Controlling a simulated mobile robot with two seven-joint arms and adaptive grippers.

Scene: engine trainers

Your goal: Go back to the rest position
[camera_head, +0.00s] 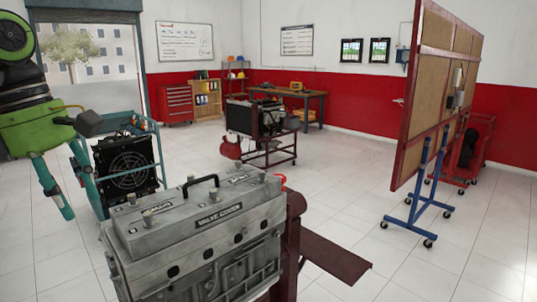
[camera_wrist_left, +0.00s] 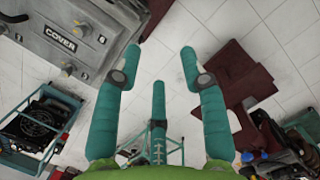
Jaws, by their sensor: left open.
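My left gripper (camera_head: 78,196) hangs at the left of the head view, with a green body and teal fingers pointing down. A grey engine with a valve cover (camera_head: 205,215) stands in front, to the right of the gripper. The valve cover also shows at the upper left of the left wrist view (camera_wrist_left: 60,35), apart from the fingers. My right gripper is not seen.
A teal-framed trainer with a black fan (camera_head: 127,168) stands behind the left gripper. The dark red engine stand (camera_head: 335,257) juts out right of the engine. A board on a blue wheeled stand (camera_head: 420,205) is at right. Tiled floor is clear between them.

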